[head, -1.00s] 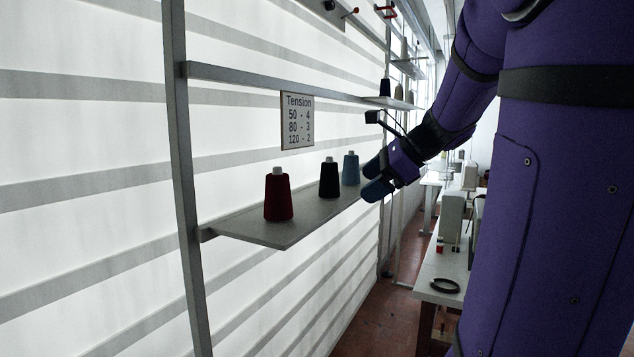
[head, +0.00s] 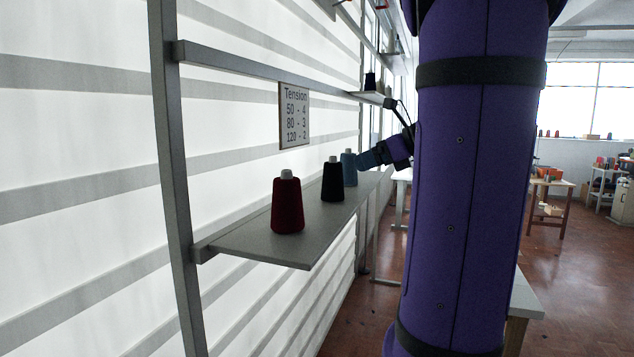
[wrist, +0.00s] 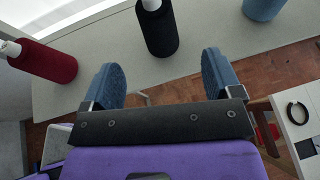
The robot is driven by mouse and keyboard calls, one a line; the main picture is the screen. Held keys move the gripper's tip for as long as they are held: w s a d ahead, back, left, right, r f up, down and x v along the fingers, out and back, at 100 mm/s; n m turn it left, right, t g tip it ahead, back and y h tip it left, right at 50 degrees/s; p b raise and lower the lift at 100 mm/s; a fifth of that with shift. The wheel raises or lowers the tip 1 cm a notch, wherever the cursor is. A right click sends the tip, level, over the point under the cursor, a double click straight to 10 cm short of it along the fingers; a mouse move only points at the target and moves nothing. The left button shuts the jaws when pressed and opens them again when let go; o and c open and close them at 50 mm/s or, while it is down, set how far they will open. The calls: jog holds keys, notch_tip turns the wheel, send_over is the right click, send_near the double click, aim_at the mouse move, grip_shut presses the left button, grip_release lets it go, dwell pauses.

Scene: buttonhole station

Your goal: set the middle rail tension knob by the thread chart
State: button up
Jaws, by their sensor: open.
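The thread chart (head: 294,116) hangs on the rack and reads "Tension 50 - 4, 80 - 3, 120 - 2". A dark red cone (head: 287,205), a black cone (head: 332,181) and a blue cone (head: 348,167) stand upright on the grey shelf (head: 265,245). My gripper (head: 366,158) is beside the blue cone in the head view; I cannot tell if they touch. The wrist view shows my gripper (wrist: 162,70) open and empty, its blue pads apart, with the black cone (wrist: 157,28) beyond them. I cannot make out a tension knob or its setting.
A grey rail (head: 265,72) runs above the chart. A small shelf (head: 372,97) with a dark cone (head: 369,80) is farther back. In the wrist view a table (wrist: 297,125) with a black ring (wrist: 299,113) is at right. Red-brown floor (head: 560,270) is open at right.

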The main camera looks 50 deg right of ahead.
aim_at(341, 170)
jog(key=x, duration=0.5)
jog(key=shift+w, duration=0.4)
jog(key=shift+a+x, duration=0.15)
jog(key=shift+x, duration=1.2)
jog(key=shift+a+x, duration=0.15)
jog(key=shift+x, duration=1.15)
jog(key=c, duration=1)
jog(key=shift+c, duration=0.2)
notch_tip(341, 170, up, 28)
jog(key=shift+s, duration=0.15)
